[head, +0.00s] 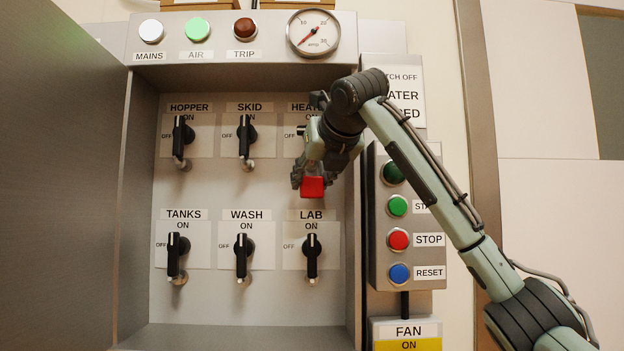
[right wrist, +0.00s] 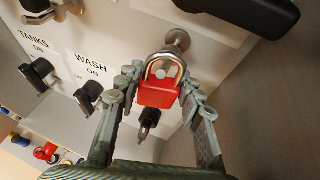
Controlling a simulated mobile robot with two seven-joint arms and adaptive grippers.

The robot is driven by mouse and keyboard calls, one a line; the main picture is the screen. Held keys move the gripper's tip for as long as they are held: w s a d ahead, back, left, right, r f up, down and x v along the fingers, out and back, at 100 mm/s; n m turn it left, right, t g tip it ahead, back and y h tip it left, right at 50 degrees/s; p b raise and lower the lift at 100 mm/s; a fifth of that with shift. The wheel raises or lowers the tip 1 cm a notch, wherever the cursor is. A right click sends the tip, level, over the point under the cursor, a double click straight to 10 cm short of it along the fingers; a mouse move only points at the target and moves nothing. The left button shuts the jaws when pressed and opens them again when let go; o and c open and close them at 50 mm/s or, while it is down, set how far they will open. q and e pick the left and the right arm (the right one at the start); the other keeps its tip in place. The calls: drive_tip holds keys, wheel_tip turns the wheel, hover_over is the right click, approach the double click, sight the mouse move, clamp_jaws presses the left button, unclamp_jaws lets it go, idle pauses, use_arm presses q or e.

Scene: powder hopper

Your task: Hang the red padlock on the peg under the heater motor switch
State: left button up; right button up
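The red padlock (head: 313,187) is below the heater switch panel in the head view, its silver shackle upward. In the right wrist view the padlock (right wrist: 158,96) sits between the fingertips of my right gripper (right wrist: 160,84), which appear to press on its sides. The right gripper (head: 312,180) covers most of the heater switch and its peg in the head view. In the right wrist view a metal peg (right wrist: 177,40) with a round end stands right at the top of the shackle. I cannot tell whether the shackle is around it. My left gripper is not in view.
The LAB switch (head: 312,257) is just below the padlock. The HOPPER (head: 180,138) and SKID (head: 246,138) switches are to the left. A button box (head: 405,270) stands to the right. Several small coloured items (right wrist: 46,152) lie low in the wrist view.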

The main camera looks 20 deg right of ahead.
drive_tip(key=o, duration=0.5)
